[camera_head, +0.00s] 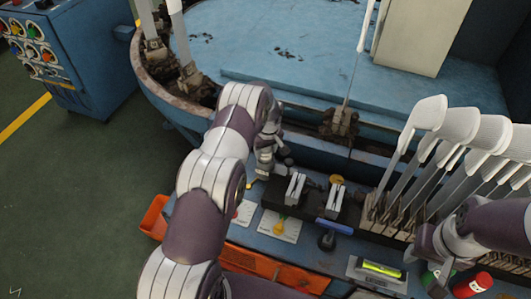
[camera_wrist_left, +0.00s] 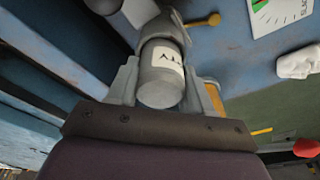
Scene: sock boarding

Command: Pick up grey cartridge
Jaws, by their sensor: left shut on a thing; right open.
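The grey cartridge (camera_wrist_left: 158,82) is a short cylinder with a white label, on which the letters "TY" show in the left wrist view. My left gripper (camera_wrist_left: 165,92) is shut on it, with one finger on each side. In the head view my left gripper (camera_head: 272,158) is at the front edge of the blue machine, partly hidden by my own arm, and I cannot make out the cartridge clearly there. My right gripper (camera_head: 432,246) is open at the right, beside the row of white sock forms (camera_head: 452,125).
A black block with metal clips (camera_head: 309,199) stands on the blue bench right of my left arm. Nearby are a blue-handled tool (camera_head: 333,226), a green-yellow vial level (camera_head: 381,269), a red can (camera_head: 474,285) and an orange bin (camera_head: 154,216).

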